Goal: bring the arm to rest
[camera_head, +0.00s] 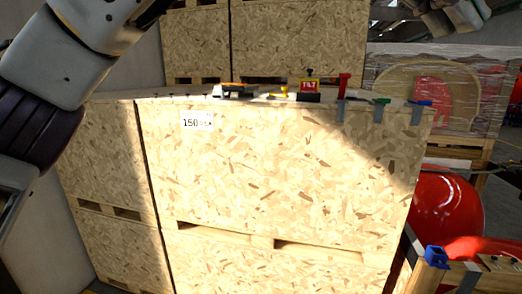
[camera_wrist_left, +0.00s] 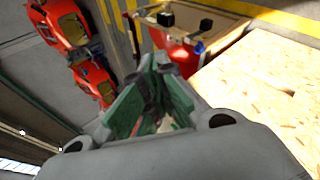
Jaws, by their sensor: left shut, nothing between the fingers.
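My left arm (camera_head: 75,60) comes in at the upper left of the head view, in front of the crates. My left gripper (camera_wrist_left: 160,66) shows in the left wrist view, its green fingers closed together at the tips with nothing held. It hangs in free air, apart from the crates.
A large chipboard crate (camera_head: 270,170) fills the middle, with small tools and a red TILT box (camera_head: 309,88) on top. More crates (camera_head: 295,40) stand behind. A red rounded nosecone (camera_head: 445,208) is at the right.

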